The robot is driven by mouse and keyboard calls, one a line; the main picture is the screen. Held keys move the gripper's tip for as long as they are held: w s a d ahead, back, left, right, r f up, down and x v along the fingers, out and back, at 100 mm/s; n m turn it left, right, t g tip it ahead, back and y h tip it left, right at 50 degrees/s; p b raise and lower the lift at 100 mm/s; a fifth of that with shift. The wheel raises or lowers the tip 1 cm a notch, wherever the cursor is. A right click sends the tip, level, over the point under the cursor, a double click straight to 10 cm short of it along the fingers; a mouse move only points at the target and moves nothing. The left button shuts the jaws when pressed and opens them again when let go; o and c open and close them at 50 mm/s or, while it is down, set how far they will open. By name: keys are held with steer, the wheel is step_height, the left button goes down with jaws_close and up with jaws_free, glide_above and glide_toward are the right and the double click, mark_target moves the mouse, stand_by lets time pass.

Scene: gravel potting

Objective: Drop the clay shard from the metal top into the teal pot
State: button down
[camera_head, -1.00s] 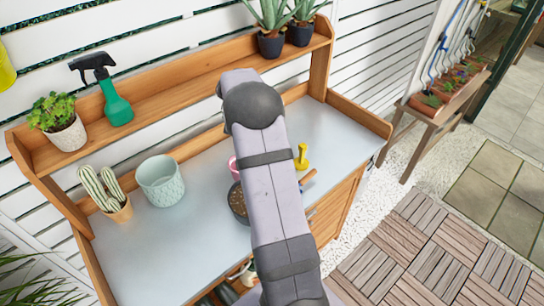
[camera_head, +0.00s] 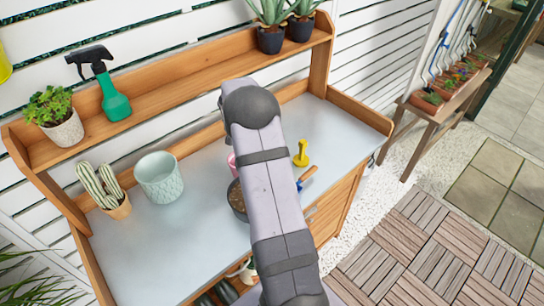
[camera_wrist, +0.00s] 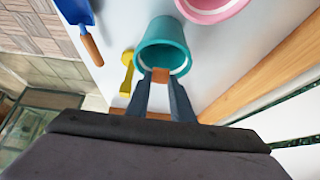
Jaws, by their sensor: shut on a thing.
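The teal pot (camera_wrist: 178,36) is in the wrist view, its open mouth facing the camera. My gripper (camera_wrist: 161,76) is shut on the clay shard (camera_wrist: 161,75), a small orange-brown piece between the two fingertips. The shard overlaps the near rim of the pot in that view; I cannot tell its height above the rim. In the head view my arm hides the teal pot, the shard and the gripper. The metal top (camera_head: 200,235) is the pale grey bench surface.
A pink pot (camera_wrist: 212,8), a yellow tool (camera_wrist: 127,72) and a blue trowel (camera_wrist: 78,10) lie around the teal pot. In the head view a pale mint pot (camera_head: 160,180), a cactus (camera_head: 104,188) and a dark gravel bowl (camera_head: 237,200) stand on the bench. The bench's front left is clear.

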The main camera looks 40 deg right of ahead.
steer(key=shift+f, duration=0.1)
steer(key=c, duration=1.5)
jaws_free()
steer(key=shift+a, duration=0.1)
steer(key=shift+b+v, duration=1.55)
steer(key=shift+v, duration=2.1)
steer(key=s+a+f+n+y, duration=0.2)
steer(key=s+a+n, duration=0.4)
steer(key=a, duration=0.4)
steer(key=s+a+f+n+y, duration=0.2)
steer(key=s+a+n, duration=0.4)
steer(key=s+a, duration=0.3)
steer(key=s+a+f+n+y, duration=0.2)
steer(key=s+a+n, duration=0.4)
steer(key=a, duration=0.5)
steer(key=shift+s+a+y, duration=0.1)
steer(key=shift+s+y, duration=0.2)
steer(key=shift+s, duration=0.7)
